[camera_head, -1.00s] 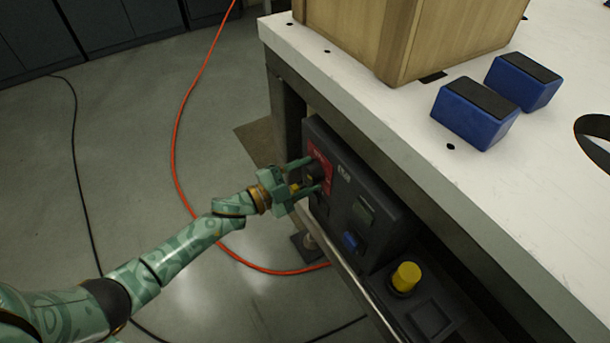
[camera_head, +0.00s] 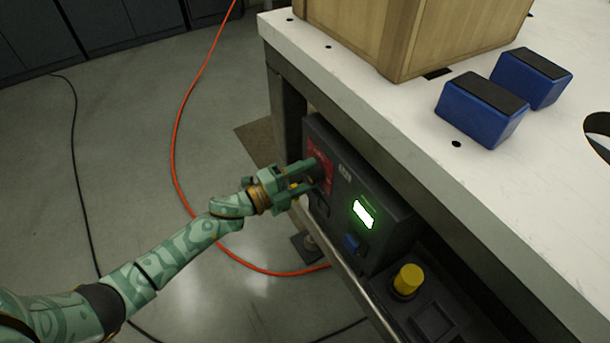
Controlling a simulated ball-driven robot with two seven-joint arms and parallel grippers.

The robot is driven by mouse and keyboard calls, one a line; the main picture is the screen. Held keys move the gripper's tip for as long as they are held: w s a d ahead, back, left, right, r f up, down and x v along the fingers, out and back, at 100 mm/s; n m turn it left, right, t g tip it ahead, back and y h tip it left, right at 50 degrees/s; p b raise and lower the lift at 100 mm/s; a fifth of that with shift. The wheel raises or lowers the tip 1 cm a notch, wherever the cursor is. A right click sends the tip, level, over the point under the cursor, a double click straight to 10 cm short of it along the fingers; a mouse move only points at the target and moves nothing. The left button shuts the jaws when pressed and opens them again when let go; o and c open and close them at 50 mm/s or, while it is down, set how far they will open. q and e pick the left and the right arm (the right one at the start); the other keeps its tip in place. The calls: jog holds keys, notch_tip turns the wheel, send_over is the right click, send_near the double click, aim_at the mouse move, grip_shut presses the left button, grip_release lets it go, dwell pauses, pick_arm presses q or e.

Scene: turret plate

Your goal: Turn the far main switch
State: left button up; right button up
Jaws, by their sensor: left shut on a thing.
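The far main switch (camera_head: 321,169) is a dark knob on a red plate at the far end of a black control box (camera_head: 381,198) under the table edge. My left gripper (camera_head: 318,178) reaches in from the left and is shut on the knob, its fingers hiding much of it. A small display (camera_head: 363,214) on the box is lit bright green-white. My right gripper is out of view.
A blue button (camera_head: 351,243) sits below the display. A yellow knob (camera_head: 408,279) stands on a nearer panel. The white table (camera_head: 380,125) overhangs the box and carries a wooden crate (camera_head: 405,35) and blue blocks (camera_head: 482,108). An orange cable (camera_head: 174,150) lies on the floor.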

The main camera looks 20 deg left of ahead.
pick_arm(q)
jog(key=shift+f, duration=0.1)
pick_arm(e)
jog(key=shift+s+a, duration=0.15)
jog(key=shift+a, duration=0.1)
pick_arm(q)
jog(key=o, duration=1)
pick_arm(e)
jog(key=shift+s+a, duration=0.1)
pick_arm(q)
jog(key=shift+s+a, duration=0.2)
jog(key=shift+s, duration=0.1)
jog(key=p+v, duration=0.3)
jog(key=v, duration=1.2)
jog(key=shift+s+a+p, duration=0.25)
jog(key=shift+s+p, duration=0.05)
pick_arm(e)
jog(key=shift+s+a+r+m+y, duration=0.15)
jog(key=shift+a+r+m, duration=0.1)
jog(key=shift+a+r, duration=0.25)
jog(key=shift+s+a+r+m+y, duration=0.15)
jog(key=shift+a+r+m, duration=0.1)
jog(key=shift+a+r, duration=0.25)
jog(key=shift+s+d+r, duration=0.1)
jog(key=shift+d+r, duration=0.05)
